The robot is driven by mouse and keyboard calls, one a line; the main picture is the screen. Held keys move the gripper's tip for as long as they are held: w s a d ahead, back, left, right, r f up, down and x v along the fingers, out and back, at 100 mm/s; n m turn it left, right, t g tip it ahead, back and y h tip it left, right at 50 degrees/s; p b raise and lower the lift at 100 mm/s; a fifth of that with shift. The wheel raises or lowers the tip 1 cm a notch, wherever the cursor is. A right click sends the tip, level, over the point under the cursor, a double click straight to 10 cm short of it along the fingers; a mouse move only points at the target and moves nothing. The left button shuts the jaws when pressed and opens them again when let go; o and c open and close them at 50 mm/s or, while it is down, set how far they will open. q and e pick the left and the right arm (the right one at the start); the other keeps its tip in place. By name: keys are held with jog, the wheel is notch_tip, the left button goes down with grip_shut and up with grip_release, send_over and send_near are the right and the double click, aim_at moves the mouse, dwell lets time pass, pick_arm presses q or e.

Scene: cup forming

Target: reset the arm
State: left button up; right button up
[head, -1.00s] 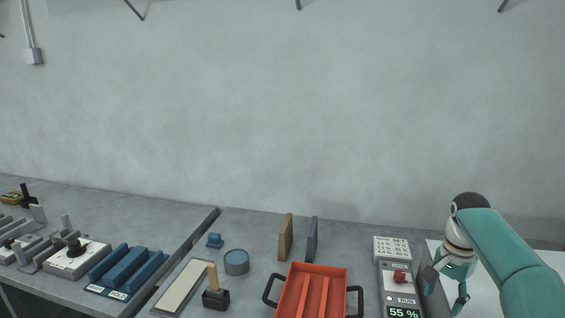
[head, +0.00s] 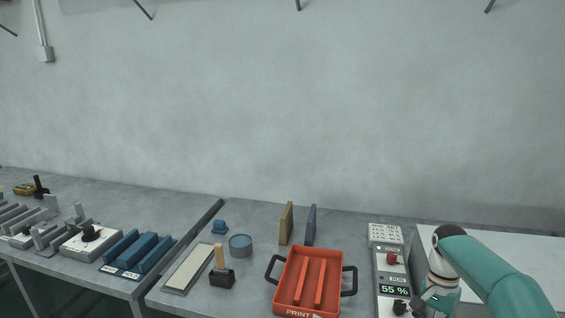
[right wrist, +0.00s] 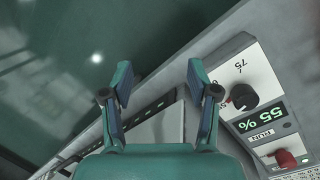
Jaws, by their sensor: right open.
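My right arm comes in from the right in the head view, and its gripper (head: 432,304) hangs low beside the control panel (head: 391,262), partly cut off by the bottom edge. In the right wrist view the right gripper (right wrist: 158,90) has its two fingers apart with nothing between them. The panel's black knob (right wrist: 242,97), its 55 % display and its red button (right wrist: 285,158) lie just right of the fingers there. My left arm and gripper are not in view.
An orange tray (head: 292,303) with black handles stands left of the panel. A white surface (head: 500,250) is behind my right arm. The table's front edge passes under the right gripper.

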jog(key=s+a+f+n+g+y, duration=0.1)
jog(key=s+a+f, duration=0.2)
jog(key=f, duration=0.3)
jog(key=s+a+f+n+g, duration=0.1)
jog(key=s+a+f, duration=0.25)
jog(key=f, duration=0.25)
jog(key=s+a+f+n+t+y, duration=0.1)
jog(key=s+a+f+n+t, duration=0.1)
jog(key=s+a+f, duration=0.5)
jog(key=s+a+f+n+t+y, duration=0.1)
jog(key=s+a+f+n+t, duration=0.2)
jog(key=s, duration=0.9)
jog(key=a+f+n, duration=0.2)
jog(key=a+f, duration=0.2)
jog(key=a, duration=0.1)
jog(key=shift+f+y, duration=0.2)
jog(key=shift+y, duration=0.1)
